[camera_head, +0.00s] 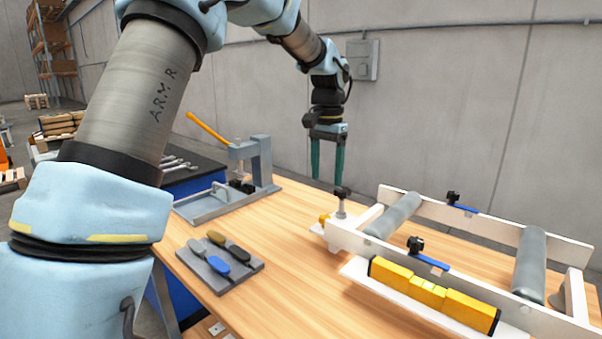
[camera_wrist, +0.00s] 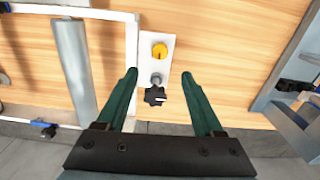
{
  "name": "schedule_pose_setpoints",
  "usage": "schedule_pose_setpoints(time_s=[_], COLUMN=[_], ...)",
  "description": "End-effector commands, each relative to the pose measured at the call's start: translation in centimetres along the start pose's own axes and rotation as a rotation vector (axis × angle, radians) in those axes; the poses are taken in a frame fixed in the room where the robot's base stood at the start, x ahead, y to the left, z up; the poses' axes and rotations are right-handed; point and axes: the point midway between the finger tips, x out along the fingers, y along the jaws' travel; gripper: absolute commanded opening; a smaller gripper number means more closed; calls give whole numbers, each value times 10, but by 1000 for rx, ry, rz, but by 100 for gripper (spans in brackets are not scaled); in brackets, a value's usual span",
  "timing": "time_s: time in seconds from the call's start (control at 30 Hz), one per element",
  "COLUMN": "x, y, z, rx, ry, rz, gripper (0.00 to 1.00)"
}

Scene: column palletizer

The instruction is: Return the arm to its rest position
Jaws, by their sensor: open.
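My gripper (camera_head: 327,172) hangs pointing down above the far side of the wooden table (camera_head: 290,290), with its two green fingers apart and nothing between them. In the wrist view my gripper (camera_wrist: 173,75) is also open and empty. A black star knob (camera_wrist: 155,96) on a white plate shows between the fingers there, below them. The same black knob (camera_head: 342,191) stands on its post at the corner of the white roller frame in the head view, just right of and below my fingertips. My arm is raised and stretched out over the table.
The white roller frame (camera_head: 480,213) fills the right of the table, with a yellow level (camera_head: 433,293) along its front. A grey press with a yellow lever (camera_head: 207,128) stands at the left. A grey tray (camera_head: 222,263) holds several handled tools. A wall box (camera_head: 362,60) is behind.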

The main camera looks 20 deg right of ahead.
Motion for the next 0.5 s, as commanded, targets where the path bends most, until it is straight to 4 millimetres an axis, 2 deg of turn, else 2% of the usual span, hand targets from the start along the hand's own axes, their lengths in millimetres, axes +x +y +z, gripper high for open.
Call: schedule_pose_setpoints(time_s=[0.17,0.27,0.37,0.47,0.5], x=[1,7,19,34,40], y=[-6,-26,-56,-85,-93], z=[7,31,78,139,165], rx=[-18,-81,-197,-347,-410], ry=[2,6,19,39,48], rz=[-3,-10,-19,-29,-33], gripper=[69,69,69,69,69])
